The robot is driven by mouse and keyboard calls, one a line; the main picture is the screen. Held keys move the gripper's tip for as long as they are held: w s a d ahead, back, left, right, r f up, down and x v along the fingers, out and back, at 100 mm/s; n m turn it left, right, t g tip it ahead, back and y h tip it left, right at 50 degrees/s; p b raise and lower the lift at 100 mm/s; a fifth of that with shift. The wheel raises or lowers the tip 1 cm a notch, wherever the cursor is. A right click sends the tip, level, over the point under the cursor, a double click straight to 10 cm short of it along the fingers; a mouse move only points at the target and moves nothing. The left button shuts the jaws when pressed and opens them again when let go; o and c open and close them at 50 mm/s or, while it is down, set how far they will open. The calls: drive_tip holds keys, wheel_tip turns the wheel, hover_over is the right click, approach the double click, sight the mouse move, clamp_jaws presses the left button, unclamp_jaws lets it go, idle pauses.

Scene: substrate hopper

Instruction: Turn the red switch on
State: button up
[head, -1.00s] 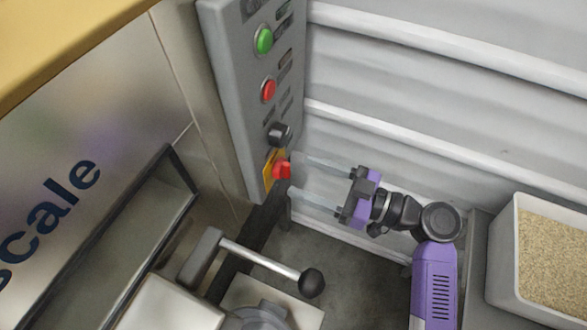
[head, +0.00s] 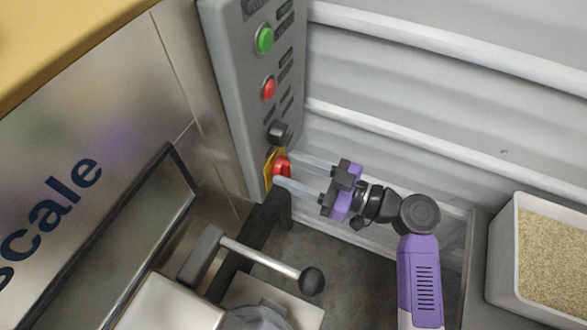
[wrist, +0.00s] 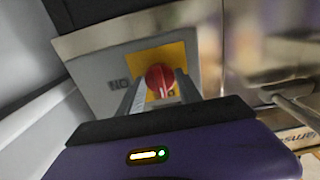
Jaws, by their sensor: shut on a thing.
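The red switch (head: 281,168) is a rotary knob on a yellow plate (head: 268,170), low on the grey control panel (head: 238,110). In the wrist view the red switch (wrist: 160,80) sits between my two fingers, with the yellow plate (wrist: 182,54) behind it. My gripper (head: 277,167) reaches the panel from the right and is shut on the switch, one finger on each side. A light mark shows on the knob's lower part in the wrist view.
Above the switch are a black knob (head: 279,133), a red button (head: 268,88) and a green button (head: 264,39). A lever with a black ball (head: 312,281) stands below. A bin of grain (head: 507,255) is at the right.

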drive_tip(key=shift+m, duration=0.3)
drive_tip(key=shift+m+p, duration=3.8)
drive_tip(key=shift+m, duration=4.8)
drive_tip(key=o, duration=1.4)
drive_tip(key=shift+v, duration=3.95)
